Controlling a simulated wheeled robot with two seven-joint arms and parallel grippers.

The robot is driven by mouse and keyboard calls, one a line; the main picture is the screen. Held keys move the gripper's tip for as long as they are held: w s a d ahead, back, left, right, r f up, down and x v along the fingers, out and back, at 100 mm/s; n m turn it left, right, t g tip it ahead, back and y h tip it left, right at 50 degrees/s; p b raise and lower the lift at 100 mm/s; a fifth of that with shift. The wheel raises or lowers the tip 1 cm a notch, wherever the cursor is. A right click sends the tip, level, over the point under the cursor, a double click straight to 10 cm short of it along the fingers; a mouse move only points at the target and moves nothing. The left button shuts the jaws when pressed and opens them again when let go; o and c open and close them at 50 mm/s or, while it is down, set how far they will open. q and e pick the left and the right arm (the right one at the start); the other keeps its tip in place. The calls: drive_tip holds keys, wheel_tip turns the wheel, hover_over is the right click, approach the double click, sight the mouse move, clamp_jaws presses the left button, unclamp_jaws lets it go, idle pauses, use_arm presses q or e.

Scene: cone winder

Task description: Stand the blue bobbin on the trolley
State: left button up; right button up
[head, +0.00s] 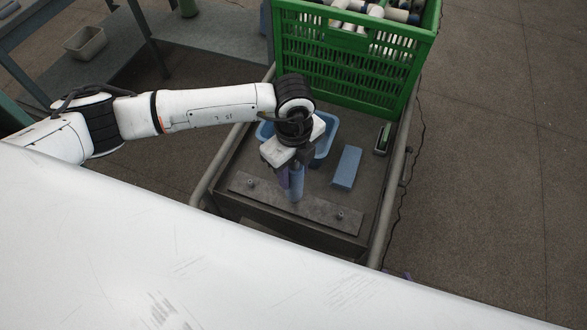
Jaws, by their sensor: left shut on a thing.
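The trolley (245,162) has a dark deck with tubular side rails, and a flat metal plate (325,213) with small upright pegs lies across its near end. My left gripper (291,172) reaches over the deck from the left and points down. It is shut on the blue bobbin (297,190), a slim blue-grey cylinder that looks about upright over the middle of the plate. The gripper hides the bobbin's upper part. I cannot tell whether its lower end touches the plate. My right gripper is not in view.
A green crate (350,55) of bobbins fills the trolley's far end. A blue tray (325,146) is partly behind my gripper. A blue block (347,167) and a small green-and-dark object (383,139) lie to the right.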

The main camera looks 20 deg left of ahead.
use_arm(q)
drive_tip(key=shift+f+b, duration=0.8)
drive_tip(key=shift+f, duration=0.45)
idle(1.8)
idle(0.6)
drive_tip(key=o, duration=1.7)
wheel_tip(320, 180, up, 2)
drive_tip(key=shift+r+p, duration=0.2)
drive_tip(key=shift+p, duration=0.9)
wheel_tip(320, 180, up, 6)
drive_tip(key=p, duration=0.4)
drive_tip(key=shift+f+p, duration=0.15)
drive_tip(key=shift+p, duration=0.15)
